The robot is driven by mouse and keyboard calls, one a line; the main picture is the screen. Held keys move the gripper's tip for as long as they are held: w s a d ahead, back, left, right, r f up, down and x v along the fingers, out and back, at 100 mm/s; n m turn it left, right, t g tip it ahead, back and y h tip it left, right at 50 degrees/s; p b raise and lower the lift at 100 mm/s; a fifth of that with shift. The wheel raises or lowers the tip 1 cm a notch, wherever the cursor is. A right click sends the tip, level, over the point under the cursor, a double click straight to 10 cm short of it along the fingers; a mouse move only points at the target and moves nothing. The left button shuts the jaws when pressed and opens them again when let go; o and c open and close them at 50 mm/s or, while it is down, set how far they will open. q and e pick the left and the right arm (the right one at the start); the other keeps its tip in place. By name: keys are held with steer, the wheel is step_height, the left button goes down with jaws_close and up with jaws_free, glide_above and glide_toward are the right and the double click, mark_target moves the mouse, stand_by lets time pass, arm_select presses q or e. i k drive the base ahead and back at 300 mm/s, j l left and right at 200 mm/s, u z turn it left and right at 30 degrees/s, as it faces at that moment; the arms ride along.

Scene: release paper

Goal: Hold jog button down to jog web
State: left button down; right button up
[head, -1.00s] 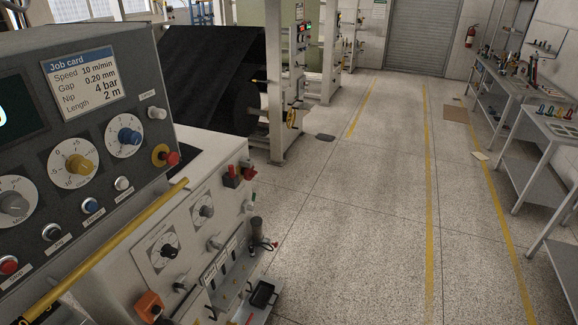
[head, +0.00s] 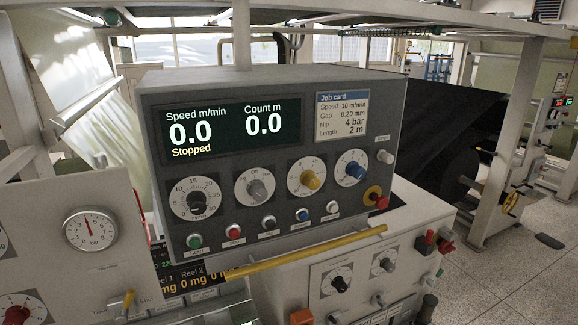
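The grey control console (head: 390,100) stands in the middle of the head view. Its screen (head: 232,130) reads speed 0.0 m/min, count 0.0 m, and "Stopped". A row of push buttons runs along its lower front: green (head: 194,241), red (head: 233,231), grey (head: 268,222), blue (head: 302,215) and white (head: 332,207). Their labels are too small to read surely, so I cannot tell which is jog. The dark web (head: 450,125) shows behind the console at the right. Neither gripper is in view.
A yellow rail (head: 305,252) runs below the buttons. A red emergency-stop button (head: 381,201) sits at the panel's lower right. Above the buttons are several dials and a job card (head: 342,117). A pressure gauge (head: 90,229) is at left. Open floor (head: 520,265) lies at right.

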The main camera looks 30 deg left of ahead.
mark_target(270, 224)
steer(key=u, duration=1.05)
